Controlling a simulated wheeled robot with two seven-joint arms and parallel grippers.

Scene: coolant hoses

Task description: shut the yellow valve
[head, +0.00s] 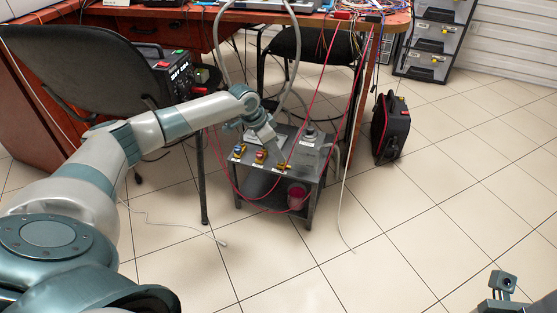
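The yellow valve (283,168) sits at the front edge of a small grey metal cart, rightmost in a row of small coloured valves. My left gripper (279,155) points down at the cart top, with its tips just above or against the yellow valve. I cannot tell if they touch, or whether the fingers are open or shut. A red-topped valve (260,155) and a blue-and-yellow one (238,151) sit to its left. Only a small piece of my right arm shows at the lower right corner; its fingers are out of the picture.
Red and grey hoses hang around the cart (310,177), near my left arm. A pink-red container (297,196) is on its lower shelf. A black chair (85,70), a desk (190,35) and a black case (390,128) stand around. The front floor is mostly clear.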

